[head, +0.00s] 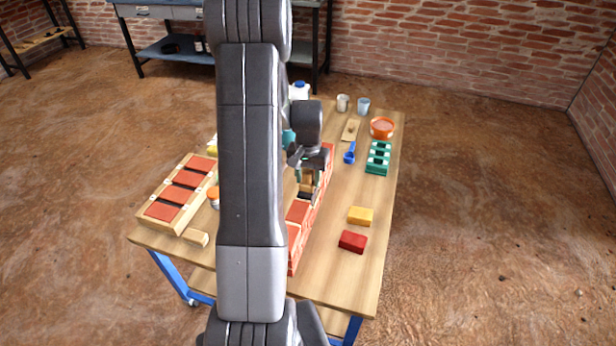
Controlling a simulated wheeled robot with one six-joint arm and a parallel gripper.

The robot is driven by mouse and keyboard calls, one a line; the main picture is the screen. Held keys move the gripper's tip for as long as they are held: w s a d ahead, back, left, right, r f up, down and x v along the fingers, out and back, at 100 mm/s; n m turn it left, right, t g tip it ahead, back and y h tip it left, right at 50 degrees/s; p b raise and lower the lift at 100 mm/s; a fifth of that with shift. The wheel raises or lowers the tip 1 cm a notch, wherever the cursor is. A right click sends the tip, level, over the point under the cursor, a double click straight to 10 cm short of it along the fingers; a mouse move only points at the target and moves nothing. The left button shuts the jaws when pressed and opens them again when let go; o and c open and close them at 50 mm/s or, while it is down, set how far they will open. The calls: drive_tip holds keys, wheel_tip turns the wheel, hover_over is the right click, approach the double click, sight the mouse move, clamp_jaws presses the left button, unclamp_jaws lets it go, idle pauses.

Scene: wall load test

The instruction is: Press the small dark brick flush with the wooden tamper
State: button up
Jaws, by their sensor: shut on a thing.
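My gripper (309,176) is over the low red brick wall (297,232) near the middle of the table. It is shut on a small tan wooden block, which looks like the tamper (306,186). A small dark patch just under the tamper looks like the dark brick (305,196), in line with the wall's top course. I cannot tell whether the tamper touches it or whether the brick is flush. My own arm hides the wall's left side and part of the table.
A wooden tray (168,221) of red bricks is at left, beside a small wood block (196,238). At right are a yellow block (360,216), red block (352,241), green rack (377,158), blue scoop (349,153) and orange tub (382,128).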

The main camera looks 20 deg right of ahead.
idle(0.4)
drive_tip(key=shift+r+p, duration=2.35)
drive_tip(key=shift+r, duration=1.2)
drive_tip(key=shift+f, duration=0.1)
